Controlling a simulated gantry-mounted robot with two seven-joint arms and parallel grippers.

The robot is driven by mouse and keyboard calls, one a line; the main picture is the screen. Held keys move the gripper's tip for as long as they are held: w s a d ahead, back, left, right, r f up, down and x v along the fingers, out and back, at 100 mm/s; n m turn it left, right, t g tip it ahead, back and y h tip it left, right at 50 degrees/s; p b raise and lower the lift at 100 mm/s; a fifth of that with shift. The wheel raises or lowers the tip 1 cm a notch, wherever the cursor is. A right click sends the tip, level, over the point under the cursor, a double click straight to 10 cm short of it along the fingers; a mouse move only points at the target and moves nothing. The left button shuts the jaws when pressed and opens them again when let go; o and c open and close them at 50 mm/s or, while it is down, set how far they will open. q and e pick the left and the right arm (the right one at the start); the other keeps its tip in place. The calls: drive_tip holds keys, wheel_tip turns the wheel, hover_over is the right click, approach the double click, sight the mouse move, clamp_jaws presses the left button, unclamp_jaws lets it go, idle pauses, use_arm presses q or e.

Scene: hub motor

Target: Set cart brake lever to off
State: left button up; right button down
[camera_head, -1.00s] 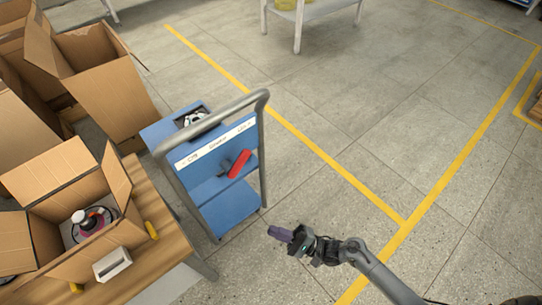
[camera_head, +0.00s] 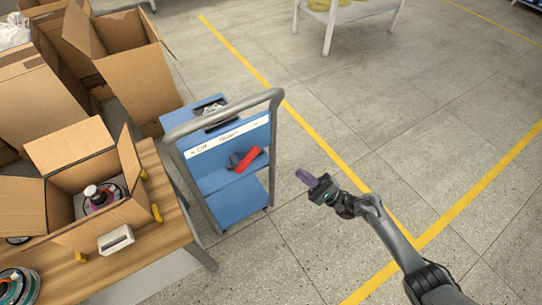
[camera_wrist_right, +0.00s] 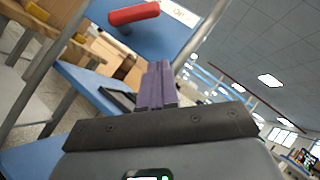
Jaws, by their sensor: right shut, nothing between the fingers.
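The blue cart (camera_head: 232,201) stands in the middle of the head view, with a grey tubular handle frame (camera_head: 273,97). The brake lever (camera_head: 250,159) is red with a dark grey mount on the cart's blue front panel, below a white label strip (camera_head: 228,134). The lever tilts up to the right. It also shows at the top of the right wrist view (camera_wrist_right: 134,13). My right gripper (camera_head: 306,178), with purple fingers, is shut and empty, to the right of the cart and apart from the lever. The fingers also show in the wrist view (camera_wrist_right: 157,84). My left gripper is out of view.
A wooden table (camera_head: 160,225) at the left holds an open cardboard box (camera_head: 72,153) with a motor part inside and a white block (camera_head: 115,240). More cardboard boxes (camera_head: 125,55) stand behind. Floor right of the cart is clear, with yellow lines.

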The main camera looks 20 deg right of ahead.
drive_tip(key=s+a+r+b+x, duration=0.1)
drive_tip(key=s+b+x, duration=0.1)
drive_tip(key=x, duration=1.1)
drive_tip(key=shift+r, duration=0.2)
drive_tip(key=shift+a, duration=0.15)
